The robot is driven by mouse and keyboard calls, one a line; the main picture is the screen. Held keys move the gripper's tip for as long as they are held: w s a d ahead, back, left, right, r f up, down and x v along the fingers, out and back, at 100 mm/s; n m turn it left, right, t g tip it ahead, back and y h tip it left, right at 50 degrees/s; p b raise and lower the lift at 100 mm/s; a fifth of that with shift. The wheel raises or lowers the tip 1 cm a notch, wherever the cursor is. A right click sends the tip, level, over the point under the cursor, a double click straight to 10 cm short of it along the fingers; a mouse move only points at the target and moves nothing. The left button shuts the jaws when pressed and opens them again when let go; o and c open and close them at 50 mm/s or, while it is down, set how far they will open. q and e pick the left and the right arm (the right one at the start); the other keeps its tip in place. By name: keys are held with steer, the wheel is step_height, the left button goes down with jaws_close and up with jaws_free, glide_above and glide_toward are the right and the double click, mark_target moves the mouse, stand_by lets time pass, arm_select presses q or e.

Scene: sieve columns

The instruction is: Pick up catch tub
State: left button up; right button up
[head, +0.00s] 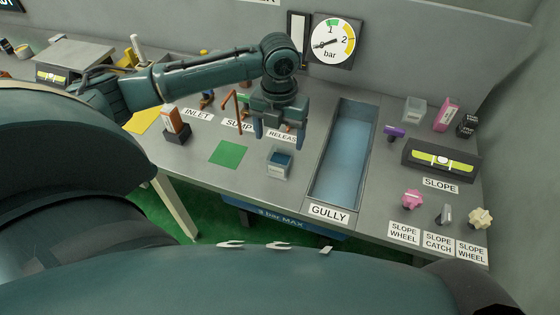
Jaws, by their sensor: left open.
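A small clear tub (279,164) with a blue inside stands on the grey bench, left of the gully and right of a green square. A second clear tub (414,110) stands at the back right, beyond the gully. No label names either one as the catch tub. My left gripper (279,130) points down with its fingers spread. It appears above and behind the nearer tub, apart from it and empty. My right gripper is out of view.
The long blue gully (346,155) has raised grey walls. Right of it are a spirit level (441,159), a pink box (447,114) and several knobs. A green square (228,154) lies flat on the bench. A pressure gauge (331,42) is behind.

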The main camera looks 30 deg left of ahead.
arm_select(q)
step_height(320, 180, down, 3)
steer(key=f, duration=0.1)
steer(key=f+b, duration=0.1)
steer(key=f, duration=0.1)
steer(key=f+b, duration=0.1)
steer(key=f, duration=0.1)
steer(key=shift+s+d+f, duration=0.15)
steer(key=shift+s+d, duration=0.15)
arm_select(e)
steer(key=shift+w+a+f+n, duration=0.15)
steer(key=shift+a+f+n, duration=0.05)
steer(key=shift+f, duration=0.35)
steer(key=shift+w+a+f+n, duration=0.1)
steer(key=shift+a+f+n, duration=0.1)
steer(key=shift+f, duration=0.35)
arm_select(q)
steer(key=shift+c, duration=0.6)
steer(key=c, duration=0.9)
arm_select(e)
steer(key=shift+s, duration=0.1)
arm_select(q)
steer(key=shift+c, duration=0.2)
